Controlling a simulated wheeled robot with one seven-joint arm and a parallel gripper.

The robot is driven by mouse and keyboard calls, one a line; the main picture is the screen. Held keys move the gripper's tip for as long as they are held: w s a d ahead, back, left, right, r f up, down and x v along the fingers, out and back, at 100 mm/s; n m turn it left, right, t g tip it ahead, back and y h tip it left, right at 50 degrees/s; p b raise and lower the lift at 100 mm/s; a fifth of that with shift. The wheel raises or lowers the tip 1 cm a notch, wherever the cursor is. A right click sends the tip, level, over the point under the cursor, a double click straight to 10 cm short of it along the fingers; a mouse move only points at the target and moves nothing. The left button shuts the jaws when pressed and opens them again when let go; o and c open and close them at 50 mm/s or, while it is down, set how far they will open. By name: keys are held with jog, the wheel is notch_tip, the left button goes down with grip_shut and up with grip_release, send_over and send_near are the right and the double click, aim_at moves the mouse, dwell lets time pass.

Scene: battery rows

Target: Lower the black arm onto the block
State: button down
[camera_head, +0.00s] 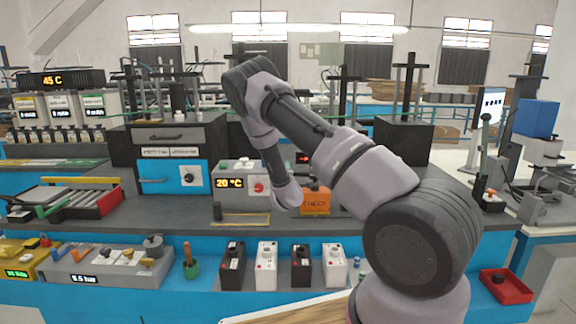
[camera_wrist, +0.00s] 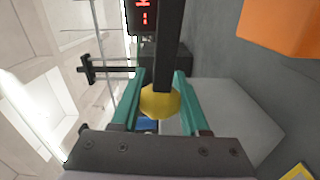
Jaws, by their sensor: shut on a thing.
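The black arm (camera_wrist: 170,45) is a straight dark bar that runs down from the top of the wrist view, with a yellow knob (camera_wrist: 160,101) at its near end. My gripper (camera_wrist: 160,80) has teal fingers, one on each side of this knob, and is shut on it. A dark block (camera_wrist: 180,55) shows behind the bar near a red display; I cannot tell whether they touch. In the head view my own arm hides the gripper and the black arm. An orange block (camera_head: 316,202) stands beside my wrist; it also shows in the wrist view (camera_wrist: 285,25).
A grey box reading 20 °C (camera_head: 235,182) stands left of my wrist. Black and white batteries (camera_head: 266,266) stand in a row along the front. A red tray (camera_head: 505,286) lies at right. The grey bench top (camera_head: 165,212) is clear at left of centre.

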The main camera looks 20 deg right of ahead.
jog(key=shift+f+n, duration=0.6)
jog(key=shift+f, duration=0.6)
jog(key=shift+s+f, duration=0.1)
jog(key=shift+f, duration=0.05)
jog(key=shift+c, duration=2)
grip_release()
jog(key=v, duration=1)
jog(key=shift+s, duration=0.35)
jog(key=shift+a, duration=0.15)
